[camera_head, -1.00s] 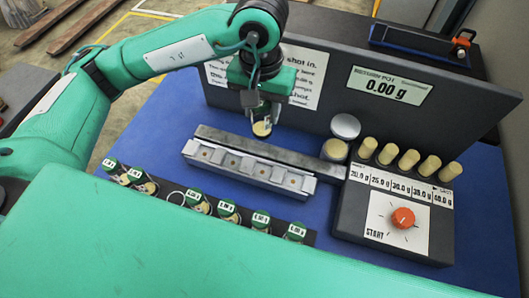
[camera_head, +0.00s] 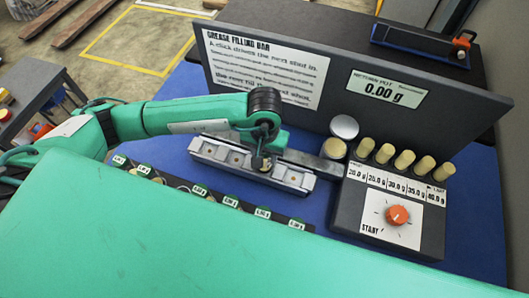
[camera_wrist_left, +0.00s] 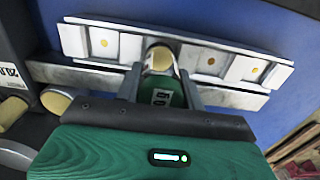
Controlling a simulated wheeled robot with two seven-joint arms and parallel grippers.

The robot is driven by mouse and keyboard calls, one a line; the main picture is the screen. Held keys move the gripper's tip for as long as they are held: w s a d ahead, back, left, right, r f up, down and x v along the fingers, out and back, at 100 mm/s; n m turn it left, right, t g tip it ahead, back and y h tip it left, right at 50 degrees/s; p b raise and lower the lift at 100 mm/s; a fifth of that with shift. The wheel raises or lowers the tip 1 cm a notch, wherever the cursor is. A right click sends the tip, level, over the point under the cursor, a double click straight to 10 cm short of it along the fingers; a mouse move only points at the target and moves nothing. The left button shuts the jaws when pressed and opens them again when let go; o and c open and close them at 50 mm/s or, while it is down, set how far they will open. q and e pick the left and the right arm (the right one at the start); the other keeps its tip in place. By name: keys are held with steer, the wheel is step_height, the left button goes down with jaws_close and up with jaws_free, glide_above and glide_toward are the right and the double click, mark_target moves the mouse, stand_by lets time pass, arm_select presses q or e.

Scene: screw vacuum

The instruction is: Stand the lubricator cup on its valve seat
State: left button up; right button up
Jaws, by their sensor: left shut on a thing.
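My left gripper (camera_head: 261,163) is low over the grey metal bar (camera_head: 214,157) that carries the valve seats, right of its middle. The yellow end lies over the seat row of the bar (camera_wrist_left: 130,48). Bare square seats with yellow centres show on both sides of it. I cannot tell whether the cup touches its seat. The gripper hides much of the cup in the head view. My right gripper is not in view.
A control box (camera_head: 345,215) with an orange dial (camera_head: 397,215) and several yellow cylinders stands to the right. An upright panel with a display (camera_head: 388,86) rises behind.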

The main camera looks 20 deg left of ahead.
arm_select(q)
steer(key=shift+f, duration=0.5)
steer(key=shift+f, duration=0.1)
steer(key=shift+f, duration=0.1)
steer(key=o, duration=1)
steer(key=shift+o, duration=0.2)
